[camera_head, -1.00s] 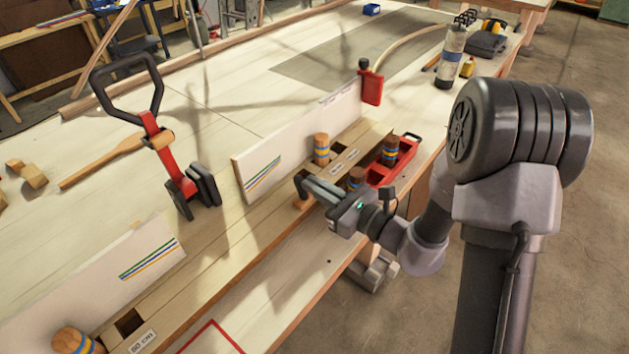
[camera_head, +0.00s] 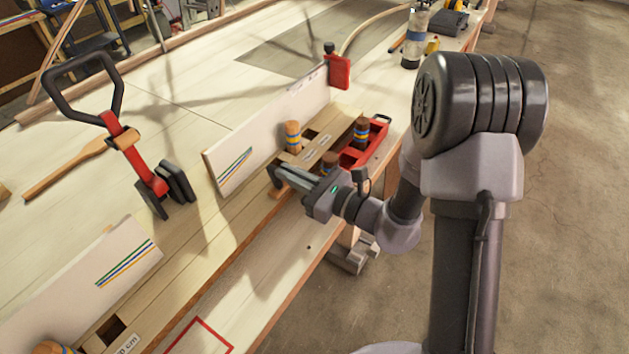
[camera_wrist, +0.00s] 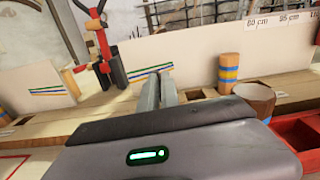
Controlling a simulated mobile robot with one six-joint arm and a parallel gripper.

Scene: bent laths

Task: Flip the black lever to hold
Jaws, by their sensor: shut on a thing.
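A black loop handle (camera_head: 84,86) on a red arm (camera_head: 136,152) stands upright on the bench at left, with two black pads (camera_head: 177,182) at its foot. It looks like the black lever; I can read no "hold" mark. The red arm also shows in the wrist view (camera_wrist: 103,44), top left. My gripper (camera_head: 278,172) is over the bench's front strip, right of the lever and well apart from it. In the wrist view its two fingers (camera_wrist: 159,88) are close together. What lies between them is hidden.
Banded wooden pegs (camera_head: 293,137) and a red tray (camera_head: 378,142) stand close to my gripper. A white upright board (camera_head: 225,165) with coloured stripes runs behind it, and another white board (camera_head: 90,285) stands nearer. A wooden mallet-like tool (camera_head: 62,172) lies left of the lever.

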